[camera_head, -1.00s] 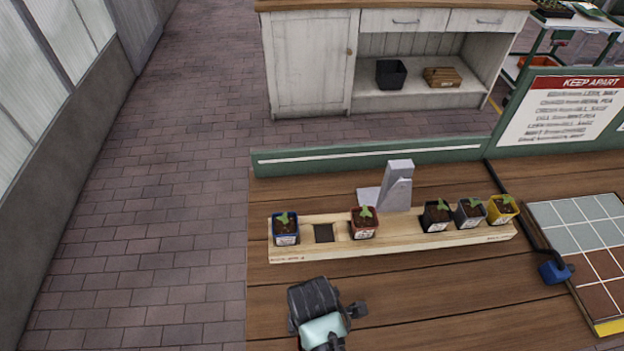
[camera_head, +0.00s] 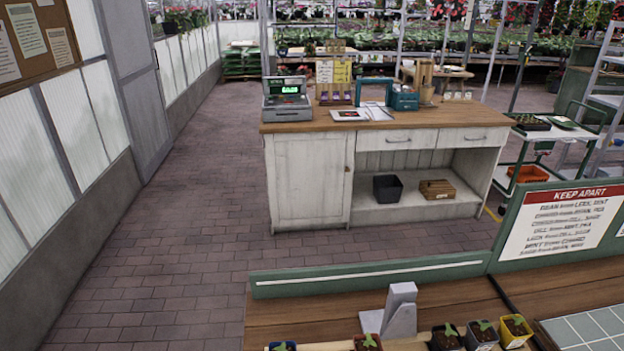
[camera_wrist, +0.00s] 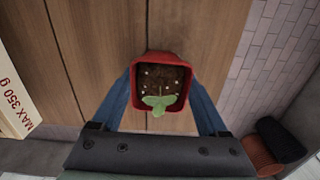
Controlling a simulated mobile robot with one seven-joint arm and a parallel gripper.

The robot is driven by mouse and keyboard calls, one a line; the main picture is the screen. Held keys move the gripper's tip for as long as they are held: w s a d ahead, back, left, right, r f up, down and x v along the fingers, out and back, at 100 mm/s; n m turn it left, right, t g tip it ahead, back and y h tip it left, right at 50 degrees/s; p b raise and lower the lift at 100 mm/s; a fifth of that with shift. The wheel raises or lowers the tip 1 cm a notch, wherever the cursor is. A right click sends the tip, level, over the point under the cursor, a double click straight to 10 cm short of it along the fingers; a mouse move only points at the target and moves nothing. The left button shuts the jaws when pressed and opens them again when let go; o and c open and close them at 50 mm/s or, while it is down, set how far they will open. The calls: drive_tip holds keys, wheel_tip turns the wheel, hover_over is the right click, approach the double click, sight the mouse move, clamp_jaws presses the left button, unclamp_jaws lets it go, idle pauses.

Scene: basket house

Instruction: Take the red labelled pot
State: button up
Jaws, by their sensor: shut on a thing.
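A red square pot (camera_wrist: 163,62) with dark soil, pale specks and a green seedling is between the two blue fingers of my gripper (camera_wrist: 162,82) in the wrist view. The fingers close on its sides. Its outer faces and any label are hidden from above. In the head view, another red pot (camera_head: 368,343) with a seedling stands in the row at the bottom edge, cut off, so its label does not show. My gripper is not visible in the head view.
A blue pot (camera_head: 281,346), dark pots and a yellow pot (camera_head: 515,331) stand in the row. A grey upright piece (camera_head: 399,311) is behind it. A green board (camera_head: 370,278) edges the bench. A board marked "MAX 350 g" (camera_wrist: 14,98) lies left in the wrist view.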

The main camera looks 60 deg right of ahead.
clamp_jaws()
drive_tip(key=shift+r, duration=0.1)
